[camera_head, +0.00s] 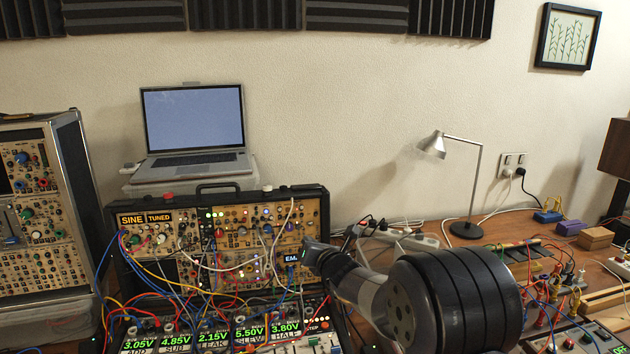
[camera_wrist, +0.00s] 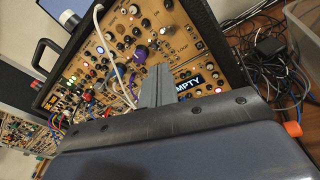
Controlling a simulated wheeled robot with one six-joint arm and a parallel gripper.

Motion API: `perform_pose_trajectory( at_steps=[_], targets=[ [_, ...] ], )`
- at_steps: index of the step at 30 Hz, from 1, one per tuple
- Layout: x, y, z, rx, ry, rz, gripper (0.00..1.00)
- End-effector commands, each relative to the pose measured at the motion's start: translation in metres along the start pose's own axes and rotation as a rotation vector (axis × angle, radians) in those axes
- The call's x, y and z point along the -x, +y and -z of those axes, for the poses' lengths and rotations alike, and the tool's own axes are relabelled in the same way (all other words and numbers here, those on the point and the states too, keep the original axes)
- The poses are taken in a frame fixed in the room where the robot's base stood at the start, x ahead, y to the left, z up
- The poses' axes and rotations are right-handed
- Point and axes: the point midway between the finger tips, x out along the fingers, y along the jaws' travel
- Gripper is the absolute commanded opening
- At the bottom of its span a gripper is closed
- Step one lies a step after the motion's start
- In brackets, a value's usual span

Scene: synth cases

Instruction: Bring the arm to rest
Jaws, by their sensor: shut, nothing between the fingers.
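My gripper (camera_wrist: 156,84) shows in the wrist view as two grey fingers pressed together, shut and empty. They point at the panel of the open synth case (camera_wrist: 172,22), in front of its knobs and just left of a lit "EMPTY" label. I cannot tell the gap between the fingertips and the panel. In the head view my arm reaches in from the lower right, and its dark wrist end is in front of the right part of the synth case (camera_head: 262,222). That end covers part of the label, leaving "EM" readable. The fingers themselves are hard to make out there.
A laptop (camera_head: 195,120) stands behind the case. A tall synth rack (camera_head: 45,205) is at the left. Patch cables loop in front, above a row of modules with green displays (camera_head: 212,335). A desk lamp (camera_head: 470,185) and a power strip (camera_head: 408,238) are at the right.

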Motion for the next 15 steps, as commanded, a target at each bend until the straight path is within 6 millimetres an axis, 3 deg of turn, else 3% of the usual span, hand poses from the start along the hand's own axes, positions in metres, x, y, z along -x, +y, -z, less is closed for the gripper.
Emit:
perform_pose_trajectory(
  at_steps=[15],
  targets=[
    [0.010,-0.022,0.017,0.035,-0.151,-0.005,0.00]
  ],
)
